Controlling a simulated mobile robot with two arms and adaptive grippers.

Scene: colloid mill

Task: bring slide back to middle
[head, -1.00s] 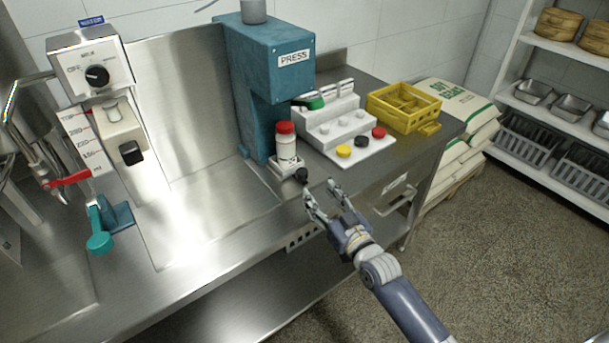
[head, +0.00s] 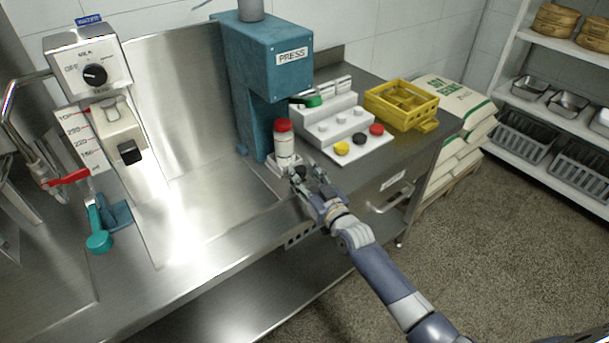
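The slide (head: 272,164) is a small pale carriage at the foot of the teal press (head: 262,75). It carries a white bottle with a red cap (head: 284,143), standing upright. A dark round knob (head: 299,171) sits at the slide's front end. My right gripper (head: 305,171) comes in from the lower right and is at the knob. Its fingers look apart, with the knob at their tips; contact cannot be made out. The fingers partly hide the knob and the slide's front. My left gripper is not in view.
Right of the slide is a white stepped rack (head: 330,120) with yellow, black and red caps before it. A yellow crate (head: 402,107) stands behind. The steel counter between is clear.

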